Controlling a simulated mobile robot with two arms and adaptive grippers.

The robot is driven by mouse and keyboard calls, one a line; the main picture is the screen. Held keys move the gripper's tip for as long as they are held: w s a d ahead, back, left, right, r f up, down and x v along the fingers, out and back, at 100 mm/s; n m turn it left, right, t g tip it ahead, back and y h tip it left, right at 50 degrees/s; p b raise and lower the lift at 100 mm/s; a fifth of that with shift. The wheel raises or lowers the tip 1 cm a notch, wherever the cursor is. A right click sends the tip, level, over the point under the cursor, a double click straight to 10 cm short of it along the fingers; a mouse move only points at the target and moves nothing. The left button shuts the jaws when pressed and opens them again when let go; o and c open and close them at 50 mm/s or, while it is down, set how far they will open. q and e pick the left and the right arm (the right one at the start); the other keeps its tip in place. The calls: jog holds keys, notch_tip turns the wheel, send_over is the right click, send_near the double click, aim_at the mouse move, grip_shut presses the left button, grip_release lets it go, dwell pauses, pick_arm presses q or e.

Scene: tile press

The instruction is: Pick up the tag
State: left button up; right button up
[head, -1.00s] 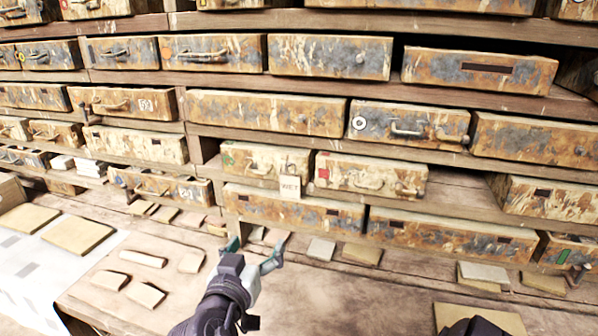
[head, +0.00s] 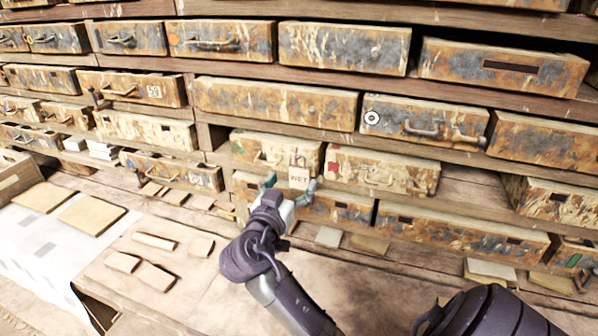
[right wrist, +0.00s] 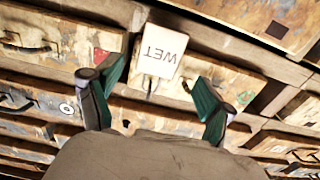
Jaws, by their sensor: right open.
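The tag is a small white card marked "WET" (head: 300,178). It hangs at the front of a worn drawer (head: 277,152) in the lower shelf rows, and it also shows in the right wrist view (right wrist: 162,50). My right gripper (head: 288,186) is open and empty, close to the tag, with its teal fingertips just below and beside it. In the right wrist view the open fingers (right wrist: 158,85) stand on either side of the tag's lower end, and the tag looks a little beyond them. My left gripper is not in view.
Rusty, paint-worn drawers with handles (head: 382,170) fill the shelves around the tag. Loose tiles (head: 155,278) lie on the bench (head: 200,275) below. A white sheet (head: 50,250) with tiles on it is at the left.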

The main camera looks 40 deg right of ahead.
aim_at(299, 175)
jog(key=p+x, duration=0.1)
jog(key=x, duration=0.2)
jog(key=shift+s, duration=0.2)
jog(key=shift+w+d+f, duration=0.15)
jog(key=shift+w+d, duration=0.05)
jog(key=shift+d, duration=0.25)
jog(key=shift+a, duration=0.1)
jog(key=shift+a, duration=0.1)
jog(key=c, duration=1)
jog(key=shift+c, duration=0.2)
